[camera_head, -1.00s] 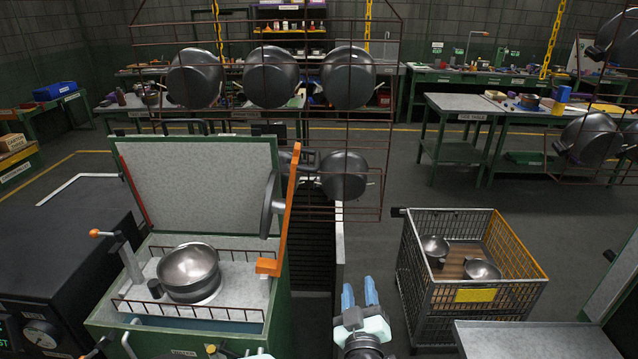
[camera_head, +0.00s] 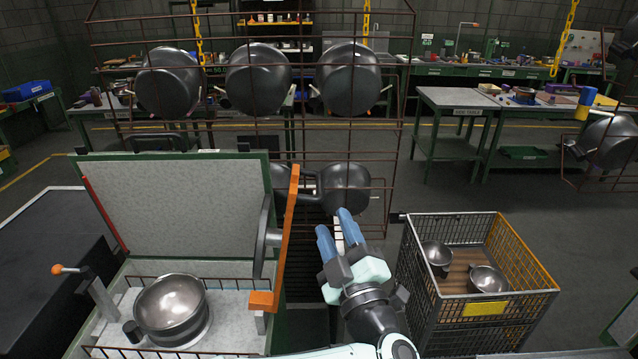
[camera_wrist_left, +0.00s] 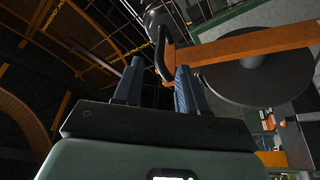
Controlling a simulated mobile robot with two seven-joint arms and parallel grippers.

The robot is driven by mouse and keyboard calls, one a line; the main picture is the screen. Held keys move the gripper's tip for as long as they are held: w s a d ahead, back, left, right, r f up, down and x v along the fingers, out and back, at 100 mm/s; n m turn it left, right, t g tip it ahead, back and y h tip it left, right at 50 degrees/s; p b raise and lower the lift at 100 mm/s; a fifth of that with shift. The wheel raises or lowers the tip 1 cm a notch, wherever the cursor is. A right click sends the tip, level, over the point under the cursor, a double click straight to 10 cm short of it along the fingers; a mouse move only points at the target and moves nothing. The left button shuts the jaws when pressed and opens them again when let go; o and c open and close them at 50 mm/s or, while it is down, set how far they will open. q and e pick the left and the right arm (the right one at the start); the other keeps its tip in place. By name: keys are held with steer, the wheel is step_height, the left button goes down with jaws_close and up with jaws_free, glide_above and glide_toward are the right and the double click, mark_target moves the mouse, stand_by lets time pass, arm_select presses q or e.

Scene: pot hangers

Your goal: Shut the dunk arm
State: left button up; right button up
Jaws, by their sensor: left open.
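The dunk arm is a long orange bar (camera_head: 285,228) standing raised and slightly tilted at the right side of the green tank, with a dark round disc (camera_head: 264,238) on its left. My left gripper (camera_head: 337,226) is open and empty, with blue fingers, just right of the bar in the head view. In the left wrist view, the orange bar (camera_wrist_left: 245,47) crosses from the right and its end lies ahead of the open fingers (camera_wrist_left: 158,80); I cannot tell whether they touch. A silver bowl (camera_head: 172,305) sits in the tank. My right gripper is not in view.
The tank's pale lid (camera_head: 180,205) stands open. A lever with an orange knob (camera_head: 57,269) is at its left. A wire rack (camera_head: 400,150) with hanging pots is behind my gripper. A wire cart (camera_head: 408,290) holding bowls stands at the right.

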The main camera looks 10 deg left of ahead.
mark_target(319, 185)
arm_select(q)
steer(key=p+x, duration=0.2)
steer(key=x, duration=0.8)
steer(key=shift+f+p, duration=0.1)
steer(key=shift+p, duration=0.2)
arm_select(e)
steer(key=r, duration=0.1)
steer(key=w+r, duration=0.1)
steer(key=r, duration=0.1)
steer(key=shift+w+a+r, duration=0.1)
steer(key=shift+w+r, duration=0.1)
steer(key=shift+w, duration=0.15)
arm_select(q)
steer(key=shift+a, duration=0.1)
jaws_close()
